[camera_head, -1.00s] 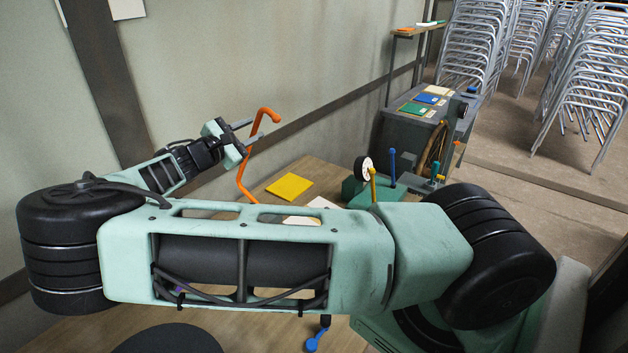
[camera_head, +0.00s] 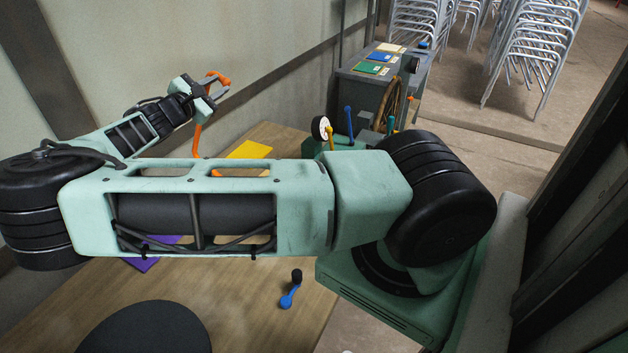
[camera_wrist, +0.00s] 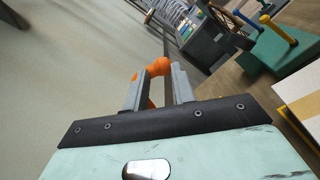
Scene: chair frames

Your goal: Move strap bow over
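The orange bent rod, which I take as the strap bow (camera_head: 197,140), stands at the wall side of the wooden table. Its top bends over to the right, and its lower part is partly hidden behind my arm. My gripper (camera_head: 214,88) is at its upper part. In the wrist view the orange bow (camera_wrist: 158,67) shows between and just beyond the two grey fingertips of my gripper (camera_wrist: 157,85). The fingers are apart, with a visible gap. I cannot tell whether either finger touches the bow.
The wooden table (camera_head: 240,310) holds a yellow sheet (camera_head: 250,149), a purple sheet (camera_head: 150,254) and a blue-handled tool (camera_head: 289,297). A green fixture with levers (camera_head: 350,141) stands at its far right. A grey cabinet (camera_head: 358,88) and stacked chair frames (camera_head: 530,50) are beyond.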

